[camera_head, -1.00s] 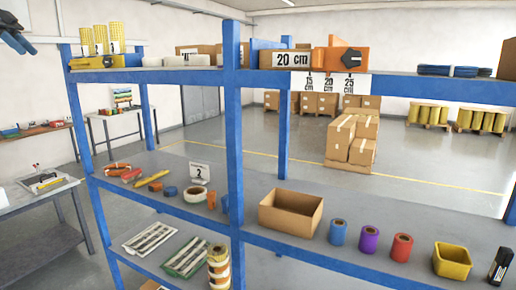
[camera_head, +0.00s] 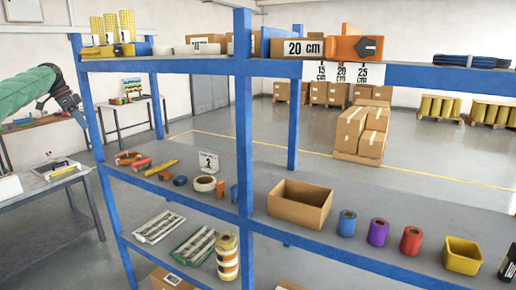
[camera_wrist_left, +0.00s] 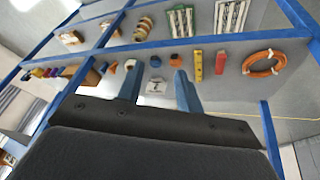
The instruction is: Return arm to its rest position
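My left arm, in a green sleeve, comes in from the left edge in the head view. My left gripper (camera_head: 72,105) is dark with bluish fingers and hangs left of the blue shelf post, apart from the shelf. In the left wrist view its two fingers (camera_wrist_left: 158,88) stand apart with nothing held between them. The card marked 2 (camera_wrist_left: 155,86) shows between and beyond them, on the shelf. My right gripper is in neither current view.
The blue-framed shelf (camera_head: 160,66) fills the front. Its middle board bears tape rolls, tools, a cardboard box (camera_head: 300,204) and a yellow bin (camera_head: 462,255). A side table (camera_head: 40,195) stands at left. Stacked cartons (camera_head: 362,130) stand on the open floor behind.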

